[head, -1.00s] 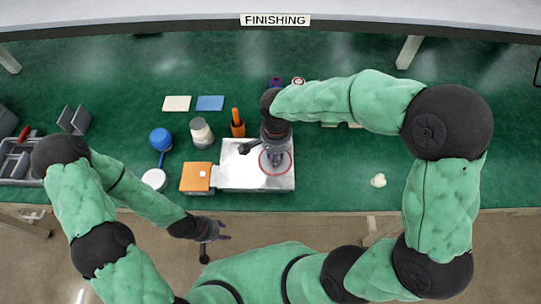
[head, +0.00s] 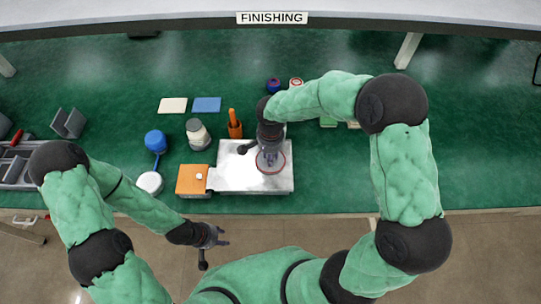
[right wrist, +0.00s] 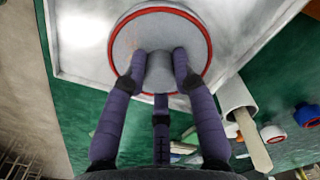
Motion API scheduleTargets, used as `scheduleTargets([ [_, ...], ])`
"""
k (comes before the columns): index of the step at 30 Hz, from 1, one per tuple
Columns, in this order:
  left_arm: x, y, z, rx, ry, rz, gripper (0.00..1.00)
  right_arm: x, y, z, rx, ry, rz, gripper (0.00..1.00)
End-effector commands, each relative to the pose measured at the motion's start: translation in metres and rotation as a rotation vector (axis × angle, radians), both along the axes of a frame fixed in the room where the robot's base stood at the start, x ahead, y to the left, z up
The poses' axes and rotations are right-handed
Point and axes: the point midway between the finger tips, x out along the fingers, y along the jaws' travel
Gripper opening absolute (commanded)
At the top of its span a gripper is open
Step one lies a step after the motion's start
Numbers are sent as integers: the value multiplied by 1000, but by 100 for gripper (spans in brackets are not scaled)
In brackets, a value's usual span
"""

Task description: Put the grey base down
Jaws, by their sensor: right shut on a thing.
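The grey base is a round disc (right wrist: 160,28) with a red rim and a grey stub in its middle. My right gripper (right wrist: 160,72) is shut on that stub, its fingers around it. In the head view the base (head: 282,163) is over the right part of a silver-white plate (head: 232,172), below my right gripper (head: 270,156). The base looks flat and close to the plate, but I cannot tell whether it touches. My left gripper (head: 214,237) is empty, fingers spread, in front of the table's near edge.
An orange block (head: 192,180) adjoins the plate's left side. An orange holder (head: 235,130), a grey-white canister (head: 198,138), a blue lidded item (head: 155,141) and a white disc (head: 149,183) stand nearby. The green table (head: 490,160) is clear at the right.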

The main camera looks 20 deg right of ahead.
Motion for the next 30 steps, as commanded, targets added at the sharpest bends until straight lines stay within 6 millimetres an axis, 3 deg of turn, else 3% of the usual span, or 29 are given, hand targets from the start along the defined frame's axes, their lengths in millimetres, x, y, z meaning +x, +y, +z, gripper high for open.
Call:
scheduleTargets([
  [8,0,0,-4,0,0,0,40,0,0,-4,0,0,0,0],
  [9,0,0,-3,0,0,0,40,0,0,-3,0,0,0,39],
  [11,0,0,-3,0,0,0,40,0,0,-2,0,0,0,52],
  [23,0,0,1,0,0,0,40,0,0,1,0,0,0,52],
  [30,0,0,11,0,0,0,40,1,0,38,0,-4,1,52],
])
